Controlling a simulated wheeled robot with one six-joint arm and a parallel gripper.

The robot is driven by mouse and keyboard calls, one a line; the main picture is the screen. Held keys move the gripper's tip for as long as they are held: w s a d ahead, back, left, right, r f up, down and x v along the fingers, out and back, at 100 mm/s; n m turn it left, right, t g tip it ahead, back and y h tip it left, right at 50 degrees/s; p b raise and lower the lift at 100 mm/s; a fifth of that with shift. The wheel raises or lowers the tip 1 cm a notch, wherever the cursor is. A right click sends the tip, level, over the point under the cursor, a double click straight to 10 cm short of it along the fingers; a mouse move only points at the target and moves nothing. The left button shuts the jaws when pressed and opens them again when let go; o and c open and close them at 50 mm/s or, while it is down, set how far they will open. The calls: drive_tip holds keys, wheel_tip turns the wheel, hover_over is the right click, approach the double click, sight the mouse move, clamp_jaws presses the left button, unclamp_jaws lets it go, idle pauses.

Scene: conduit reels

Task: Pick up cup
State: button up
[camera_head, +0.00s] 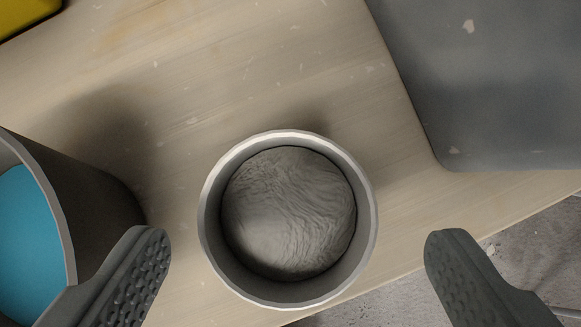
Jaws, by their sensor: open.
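A round grey cup (210,222) stands upright on the wooden table, seen from above, with its rim facing me. A grey, wrinkled surface shows inside it. My gripper (297,250) is open, with one ridged dark grey finger to the left of the cup and one to the right. Both fingers are apart from the cup, with a wider gap on the right side. Nothing is held.
A dark container (95,205) with a blue inside stands at the left, partly behind my left finger. A grey flat-sided object (490,80) fills the upper right. A yellow object (25,14) shows at the top left. The wooden table (240,60) ends at the lower right, above a grey floor.

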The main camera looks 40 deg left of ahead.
sight(290, 158)
drive_tip(key=shift+x, duration=3.05)
drive_tip(key=shift+a, duration=0.15)
drive_tip(key=shift+c, duration=0.4)
drive_tip(key=shift+s, duration=0.1)
drive_tip(key=c, duration=1.1)
